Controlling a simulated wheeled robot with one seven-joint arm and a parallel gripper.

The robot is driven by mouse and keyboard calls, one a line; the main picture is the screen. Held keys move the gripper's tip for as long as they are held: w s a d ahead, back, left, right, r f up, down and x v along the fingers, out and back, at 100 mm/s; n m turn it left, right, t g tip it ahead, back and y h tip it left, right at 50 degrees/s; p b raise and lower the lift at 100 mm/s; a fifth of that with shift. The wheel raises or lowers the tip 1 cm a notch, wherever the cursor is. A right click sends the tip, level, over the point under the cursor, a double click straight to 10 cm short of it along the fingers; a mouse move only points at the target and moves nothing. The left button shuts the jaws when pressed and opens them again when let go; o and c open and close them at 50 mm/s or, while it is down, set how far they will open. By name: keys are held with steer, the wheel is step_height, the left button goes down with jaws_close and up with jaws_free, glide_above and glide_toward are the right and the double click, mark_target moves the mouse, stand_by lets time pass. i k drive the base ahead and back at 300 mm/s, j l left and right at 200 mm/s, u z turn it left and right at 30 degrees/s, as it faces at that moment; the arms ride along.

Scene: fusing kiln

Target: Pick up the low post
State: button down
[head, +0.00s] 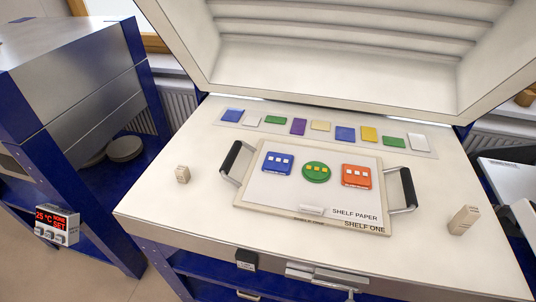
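Two pale wooden-looking posts stand on the white kiln bed (165,212). The short one at the left, which looks like the low post (182,174), stands upright and apart from the shelf. The taller post (463,220) stands near the right edge of the bed, with small markings I cannot read. Nothing covers the low post. My gripper does not show in the head view.
A shelf board (300,215) with black-gripped handles (231,158) carries blue, green and orange glass pieces and a small white bar. Behind it lies a strip of coloured tiles (320,126). The raised lid (340,60) stands behind. Bed around the low post is clear.

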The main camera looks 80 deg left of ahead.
mark_target(182, 173)
steer(key=k+u, duration=0.1)
steer(key=u, duration=3.2)
steer(key=l+u, duration=0.15)
steer(key=u, duration=0.2)
